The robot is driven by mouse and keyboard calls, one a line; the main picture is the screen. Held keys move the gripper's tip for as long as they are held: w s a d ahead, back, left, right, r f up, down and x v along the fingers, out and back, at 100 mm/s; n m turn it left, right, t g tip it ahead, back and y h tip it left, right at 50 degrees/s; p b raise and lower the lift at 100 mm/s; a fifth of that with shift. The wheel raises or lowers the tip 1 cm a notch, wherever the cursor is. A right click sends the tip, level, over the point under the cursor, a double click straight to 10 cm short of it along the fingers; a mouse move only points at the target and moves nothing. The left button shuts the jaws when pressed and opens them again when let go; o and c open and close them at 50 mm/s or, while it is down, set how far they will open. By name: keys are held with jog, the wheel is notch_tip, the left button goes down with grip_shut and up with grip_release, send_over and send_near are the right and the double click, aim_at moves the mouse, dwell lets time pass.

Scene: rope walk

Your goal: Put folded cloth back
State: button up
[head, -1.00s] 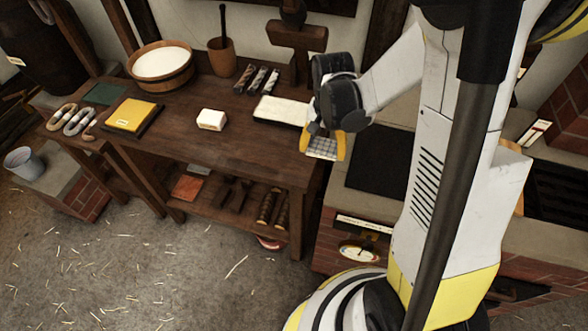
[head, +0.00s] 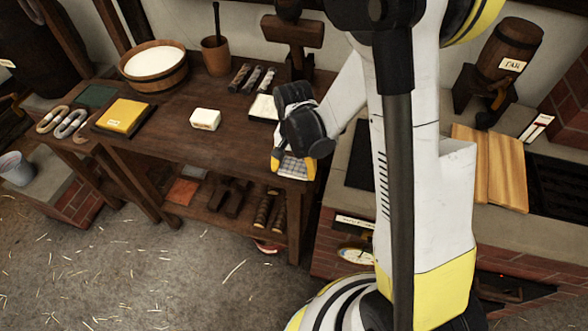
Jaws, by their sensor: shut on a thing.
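The folded cloth (head: 294,169) is a small flat bundle with a light checked pattern. My gripper (head: 293,161), with yellow fingers, is shut on it. In the head view both appear over the right front corner of the dark wooden bench (head: 205,160). I cannot tell how high the cloth is above the bench top. The upper part of the cloth is hidden by the fingers.
My arm partly hides the tray. The bench front between block and gripper is clear. A brick hearth (head: 345,244) stands to the right.

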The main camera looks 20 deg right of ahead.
jog(key=shift+f, duration=0.2)
jog(key=o, duration=1.4)
jog(key=shift+r, duration=0.1)
notch_tip(320, 180, up, 12)
jog(key=p, duration=0.4)
notch_tip(320, 180, up, 10)
jog(key=n+t, duration=0.3)
send_over(294, 168)
jog(key=s, duration=0.5)
jog(key=s+r+n+t, duration=0.4)
jog(key=s+r, duration=0.1)
jog(key=s, duration=0.1)
jog(key=shift+s+d, duration=0.3)
jog(key=shift+d, duration=0.1)
